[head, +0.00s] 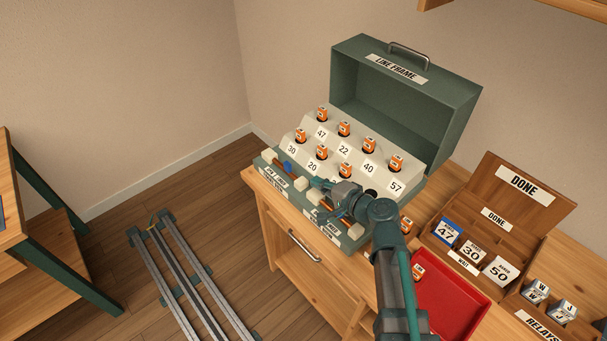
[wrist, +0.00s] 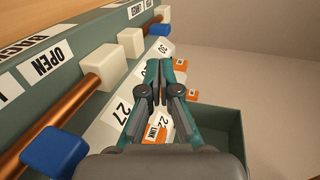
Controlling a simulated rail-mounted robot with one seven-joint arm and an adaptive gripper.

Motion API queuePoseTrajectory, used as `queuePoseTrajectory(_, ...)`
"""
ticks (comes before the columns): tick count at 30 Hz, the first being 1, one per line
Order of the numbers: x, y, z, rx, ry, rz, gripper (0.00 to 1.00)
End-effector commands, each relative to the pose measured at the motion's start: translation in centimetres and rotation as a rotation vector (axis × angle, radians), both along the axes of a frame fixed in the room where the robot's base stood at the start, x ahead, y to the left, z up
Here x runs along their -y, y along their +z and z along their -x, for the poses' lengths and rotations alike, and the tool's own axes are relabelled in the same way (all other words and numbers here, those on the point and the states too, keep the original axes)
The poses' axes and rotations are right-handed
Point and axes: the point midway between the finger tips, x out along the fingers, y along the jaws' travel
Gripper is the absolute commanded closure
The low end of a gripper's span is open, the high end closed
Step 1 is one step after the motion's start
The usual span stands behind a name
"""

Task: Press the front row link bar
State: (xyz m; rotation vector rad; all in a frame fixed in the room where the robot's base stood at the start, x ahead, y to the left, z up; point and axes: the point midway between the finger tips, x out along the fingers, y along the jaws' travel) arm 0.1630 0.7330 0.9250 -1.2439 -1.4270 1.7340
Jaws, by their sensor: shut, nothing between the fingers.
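The green line frame box (head: 402,113) stands open on the wooden cabinet. Along its front edge run two copper link bars with cream end blocks and blue blocks. In the wrist view the near copper bar (wrist: 72,100) lies between a blue block (wrist: 55,150) and a cream block (wrist: 103,66), by a label reading OPEN. The farther bar has a blue block (wrist: 160,30) between two cream blocks. It shows in the head view as a blue block (head: 288,167). Row names are partly cut off. My gripper (head: 319,183) is shut and empty, above the box front; its tips (wrist: 160,64) show no contact.
Orange jacks (head: 344,128) with number cards stand in two rows behind the bars; my arm hides part of the front row. A red tray (head: 455,300) and a wooden DONE box (head: 520,190) lie to the right. Floor rails (head: 185,270) run at left.

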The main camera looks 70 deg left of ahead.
Motion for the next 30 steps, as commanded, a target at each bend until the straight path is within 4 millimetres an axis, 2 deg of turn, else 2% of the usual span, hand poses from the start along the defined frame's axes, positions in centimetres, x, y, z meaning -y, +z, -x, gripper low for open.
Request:
queuePoseTrajectory(5,-1.6,-0.3,0.6,0.0,0.002,0.001,1.0)
queuePoseTrajectory(18,-7.4,-2.4,3.4,-0.001,0.002,0.001,1.0)
queuePoseTrajectory(24,-8.4,-2.8,3.9,0.0,0.0,0.0,1.0)
queuePoseTrajectory(30,-8.5,-3.0,4.0,0.0,-0.001,0.0,1.0)
